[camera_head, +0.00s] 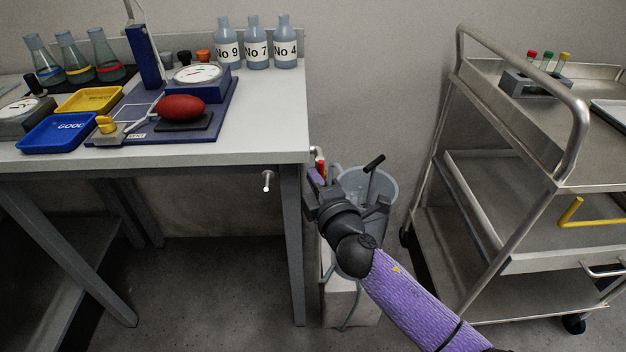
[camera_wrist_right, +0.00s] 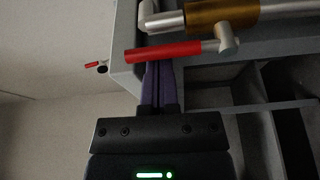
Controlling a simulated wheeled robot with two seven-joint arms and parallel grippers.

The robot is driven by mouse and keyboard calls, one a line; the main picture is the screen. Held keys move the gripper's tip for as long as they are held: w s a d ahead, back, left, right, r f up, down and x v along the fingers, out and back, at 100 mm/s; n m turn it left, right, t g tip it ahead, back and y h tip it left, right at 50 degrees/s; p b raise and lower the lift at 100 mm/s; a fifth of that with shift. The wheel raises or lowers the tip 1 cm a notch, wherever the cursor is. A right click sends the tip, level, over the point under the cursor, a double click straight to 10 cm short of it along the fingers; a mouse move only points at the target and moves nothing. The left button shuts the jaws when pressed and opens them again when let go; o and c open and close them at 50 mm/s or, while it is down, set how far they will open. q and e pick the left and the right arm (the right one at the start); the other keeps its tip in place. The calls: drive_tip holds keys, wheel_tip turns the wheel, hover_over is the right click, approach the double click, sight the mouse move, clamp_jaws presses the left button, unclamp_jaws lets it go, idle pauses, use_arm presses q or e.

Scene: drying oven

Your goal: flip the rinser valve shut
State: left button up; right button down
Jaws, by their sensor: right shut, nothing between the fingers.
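The rinser valve shows in the right wrist view as a red lever (camera_wrist_right: 163,51) joined to a silver stem (camera_wrist_right: 228,40), beside a brass-coloured and silver pipe (camera_wrist_right: 222,14). The lever lies nearly level across the picture, parallel to the pipe. In the head view only a bit of the red lever (camera_head: 321,168) shows at the table's right edge, partly hidden by my right gripper (camera_head: 315,178). My right gripper's purple fingers (camera_wrist_right: 158,80) are shut and empty, tips close to the lever; I cannot tell whether they touch. My left gripper is not in view.
A grey bucket (camera_head: 381,184) with a black handle (camera_head: 374,163) stands close behind my right gripper. The table (camera_head: 270,120) is on the left, with bottles, trays and a scale.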

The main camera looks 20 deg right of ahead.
use_arm(q)
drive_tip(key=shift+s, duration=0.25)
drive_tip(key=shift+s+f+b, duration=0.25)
drive_tip(key=shift+b, duration=0.05)
use_arm(e)
drive_tip(key=shift+d+m, duration=0.2)
drive_tip(key=shift+m, duration=0.2)
